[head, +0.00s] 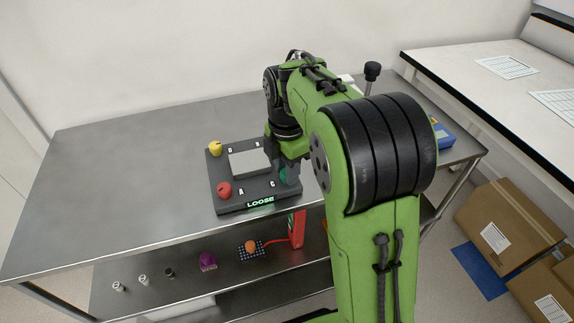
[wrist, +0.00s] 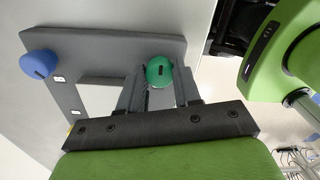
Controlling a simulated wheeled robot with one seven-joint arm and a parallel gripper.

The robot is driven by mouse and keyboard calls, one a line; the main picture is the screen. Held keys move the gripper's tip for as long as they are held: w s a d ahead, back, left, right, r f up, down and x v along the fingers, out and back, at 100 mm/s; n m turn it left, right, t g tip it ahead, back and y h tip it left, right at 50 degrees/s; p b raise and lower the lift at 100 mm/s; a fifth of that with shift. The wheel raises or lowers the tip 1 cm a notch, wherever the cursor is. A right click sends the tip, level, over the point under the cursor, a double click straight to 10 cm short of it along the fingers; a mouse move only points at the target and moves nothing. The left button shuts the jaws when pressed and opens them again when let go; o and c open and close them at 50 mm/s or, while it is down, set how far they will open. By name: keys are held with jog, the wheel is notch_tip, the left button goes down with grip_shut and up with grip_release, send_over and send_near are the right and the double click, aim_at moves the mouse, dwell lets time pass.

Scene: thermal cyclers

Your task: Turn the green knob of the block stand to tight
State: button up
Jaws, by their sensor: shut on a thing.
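The dark grey block stand (head: 238,205) sits on the steel table, with a light grey plate (head: 249,163) in its middle. Its front label (head: 260,202) reads LOOSE in lit green letters. The green knob (head: 283,176) is at the stand's right front corner, mostly hidden by my gripper (head: 282,170). In the wrist view the green knob (wrist: 160,71) sits between the two fingers of my gripper (wrist: 158,84), which is shut on it.
The stand also has a red knob (head: 224,190), a yellow knob (head: 215,148) and a blue knob (wrist: 38,63). A lower shelf (head: 180,290) holds small items. A blue device (head: 443,136) is at the table's right. The table's left is clear.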

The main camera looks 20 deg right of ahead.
jog(key=m+p, duration=0.2)
jog(key=m, duration=0.1)
jog(key=shift+r, duration=0.15)
jog(key=m+p, duration=0.2)
jog(key=m, duration=0.2)
jog(key=m+p, duration=0.1)
jog(key=m, duration=0.2)
jog(key=shift+m+p, duration=0.4)
jog(key=m+p, duration=0.1)
jog(key=m, duration=0.2)
jog(key=shift+m, duration=0.3)
jog(key=m+p, duration=0.1)
jog(key=m, duration=0.2)
jog(key=shift+m+p, duration=0.3)
jog(key=m+p, duration=0.1)
jog(key=m, duration=0.2)
jog(key=shift+m, duration=0.3)
jog(key=m+p, duration=0.1)
jog(key=m, duration=0.5)
jog(key=shift+m, duration=0.4)
